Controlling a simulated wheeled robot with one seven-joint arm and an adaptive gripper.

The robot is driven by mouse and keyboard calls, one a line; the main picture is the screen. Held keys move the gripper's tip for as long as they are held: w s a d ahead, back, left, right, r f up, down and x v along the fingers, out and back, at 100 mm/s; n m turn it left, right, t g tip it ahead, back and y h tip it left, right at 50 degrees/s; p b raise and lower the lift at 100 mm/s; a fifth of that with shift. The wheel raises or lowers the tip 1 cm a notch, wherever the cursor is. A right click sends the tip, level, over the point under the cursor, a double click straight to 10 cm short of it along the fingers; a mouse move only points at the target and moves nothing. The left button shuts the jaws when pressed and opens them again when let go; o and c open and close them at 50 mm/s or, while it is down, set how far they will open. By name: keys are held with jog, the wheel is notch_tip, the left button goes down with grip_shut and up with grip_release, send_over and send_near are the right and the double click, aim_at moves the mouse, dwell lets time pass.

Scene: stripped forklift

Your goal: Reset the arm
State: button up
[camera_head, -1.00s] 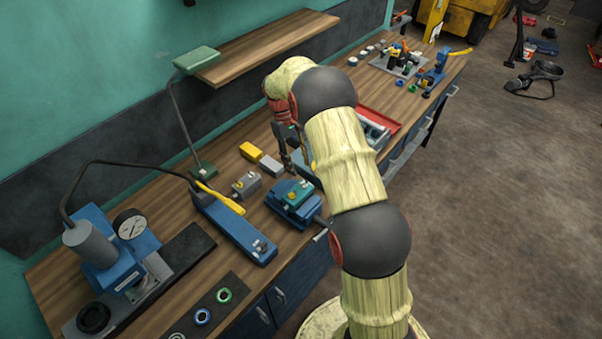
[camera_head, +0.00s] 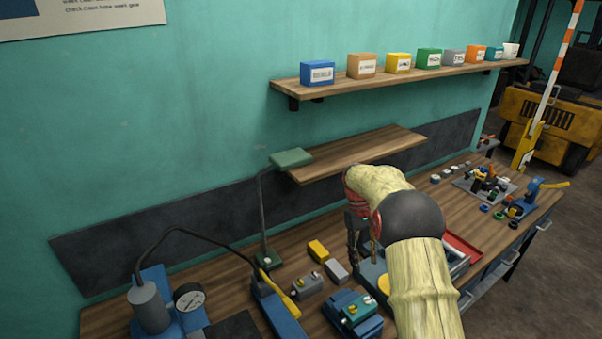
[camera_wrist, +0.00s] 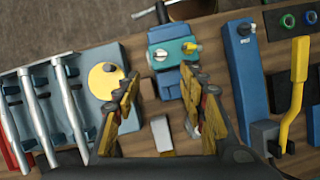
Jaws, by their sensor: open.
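My arm reaches over the wooden workbench (camera_head: 230,262) in the head view. My gripper (camera_head: 363,238) hangs above it with dark fingers, to the right of a grey block (camera_head: 337,271). In the wrist view my gripper (camera_wrist: 160,92) shows two fingers with worn yellow pads spread apart and nothing between them. Below them are the grey block (camera_wrist: 161,133) and a blue vise with a teal part (camera_wrist: 172,48). The vise also shows in the head view (camera_head: 354,314), partly cut off by the bottom edge.
A low wooden shelf (camera_head: 360,150) and a green lamp (camera_head: 291,158) stand behind the gripper. A blue tool with a yellow handle (camera_wrist: 246,78) lies right of the fingers. A tray with metal bars (camera_wrist: 55,105) lies left. Boxes fill the upper shelf (camera_head: 340,84).

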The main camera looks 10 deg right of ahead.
jog(key=s+a+r+t+b, duration=0.1)
jog(key=s+a+t+b, duration=0.2)
jog(key=s, duration=0.8)
jog(key=s+a+r+m+t+b, duration=0.1)
jog(key=s+a+r+t+b, duration=0.1)
jog(key=s+a+b, duration=0.5)
jog(key=s+a+r+t+b, duration=0.1)
jog(key=s+a+t+b, duration=0.4)
jog(key=s, duration=1)
jog(key=shift+s+a+r+m+y+b, duration=0.2)
jog(key=shift+s+r+m+y+b, duration=0.15)
jog(key=shift+s+m+y+b, duration=0.1)
